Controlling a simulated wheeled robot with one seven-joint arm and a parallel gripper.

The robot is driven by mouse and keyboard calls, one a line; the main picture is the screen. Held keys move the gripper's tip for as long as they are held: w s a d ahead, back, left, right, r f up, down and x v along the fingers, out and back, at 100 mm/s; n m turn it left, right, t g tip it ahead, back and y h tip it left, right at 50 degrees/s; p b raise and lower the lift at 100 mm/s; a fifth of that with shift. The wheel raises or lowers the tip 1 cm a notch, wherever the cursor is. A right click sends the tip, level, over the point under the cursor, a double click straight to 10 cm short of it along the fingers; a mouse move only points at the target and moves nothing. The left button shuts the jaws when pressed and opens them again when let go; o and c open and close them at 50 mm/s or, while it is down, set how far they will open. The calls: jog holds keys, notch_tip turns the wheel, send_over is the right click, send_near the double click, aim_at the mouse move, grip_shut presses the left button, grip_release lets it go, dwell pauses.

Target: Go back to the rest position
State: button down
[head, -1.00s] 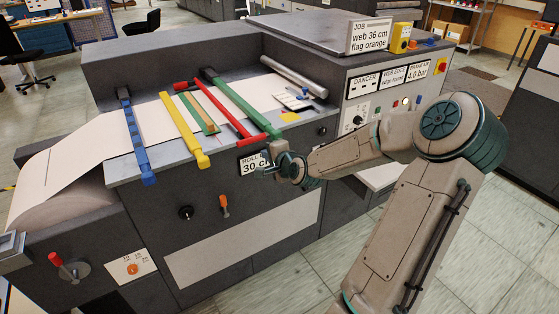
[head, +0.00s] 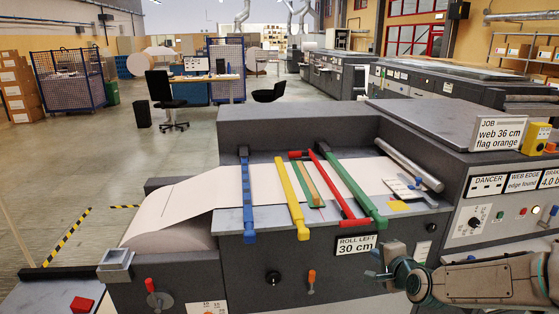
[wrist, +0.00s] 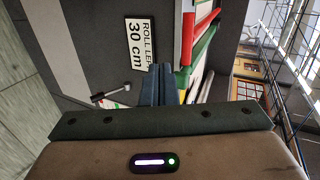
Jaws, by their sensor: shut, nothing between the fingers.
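My gripper (head: 374,266) is shut and empty. In the head view it is low at the right, in front of the machine's front face, below the near end of the green bar (head: 358,193) and apart from it. In the wrist view its dark fingers (wrist: 157,86) are together, pointing toward the machine beside the "ROLL LEFT 30 cm" sign (wrist: 141,42). That sign also shows in the head view (head: 357,246). My arm reaches in from the right edge.
Blue (head: 247,195), yellow (head: 291,197) and red (head: 338,188) bars lie across the white web (head: 205,193) on the machine. A black knob (head: 273,278) and an orange lever (head: 311,278) stick out of its front. Open floor lies at the left.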

jog(key=s+a+f+n+g+h, duration=0.1)
jog(key=s+a+f+n+g, duration=0.45)
jog(key=a+n+g, duration=0.2)
jog(key=s+a+r+n+g, duration=0.1)
jog(key=s+a+r+n, duration=0.3)
jog(key=s, duration=0.5)
jog(key=s+a+r+n, duration=0.5)
jog(key=s+r, duration=0.4)
jog(key=shift+s+g, duration=0.2)
jog(key=shift+g, duration=0.15)
jog(key=shift+a+r, duration=0.1)
